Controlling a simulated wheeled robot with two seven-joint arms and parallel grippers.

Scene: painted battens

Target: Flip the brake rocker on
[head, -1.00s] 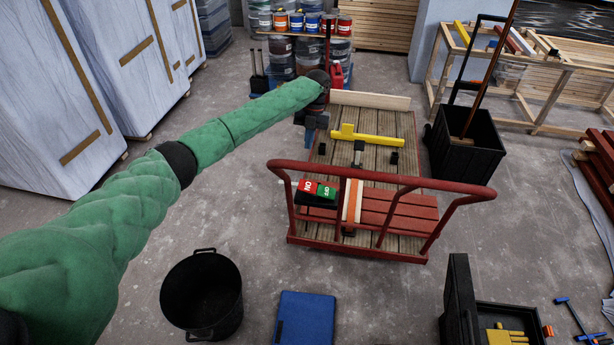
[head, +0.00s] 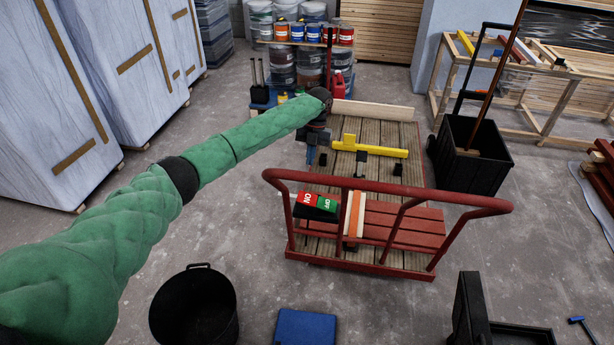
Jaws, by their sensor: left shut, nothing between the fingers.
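The brake rocker (head: 316,203) is a small block with a red half at left, lettered ON, and a green half at right, lettered OFF. It sits at the near handle side of the red-railed cart (head: 390,179). I cannot tell which half is pressed in. My left gripper (head: 311,157) points down over the cart's left edge, beyond the rocker and apart from it. It is shut and empty. My right gripper is out of view.
The cart's red rail crosses close to the rocker. A black bucket (head: 193,306) and a black bin (head: 470,155) stand on the floor.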

